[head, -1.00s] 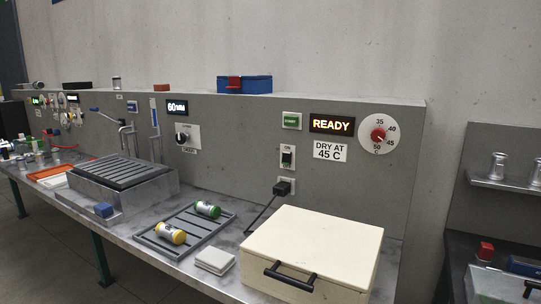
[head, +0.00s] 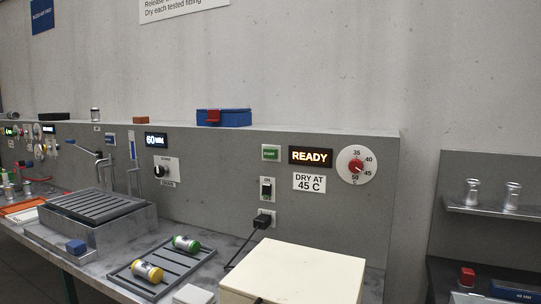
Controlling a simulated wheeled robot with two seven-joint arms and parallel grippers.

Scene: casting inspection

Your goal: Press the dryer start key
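The likely dryer start key is a green rectangular key (head: 271,153) in a pale frame on the grey panel; its lettering is too small to read. Right of it a display (head: 311,157) reads READY. Further right is a round white dial (head: 357,166) with a red knob. Below are a sign (head: 309,182) reading DRY AT 45 C, a black rocker switch (head: 266,189) and a plug in a socket (head: 264,220). The cream dryer box (head: 300,262) stands on the bench below, its lid shut. Neither of my grippers shows.
A slatted grey tray (head: 128,278) holds a green-ended fitting (head: 186,244) and a yellow-ended fitting (head: 147,272). A black cable runs from the plug toward the box. A blue box (head: 224,118) sits on the panel's top ledge. The space before the key looks clear.

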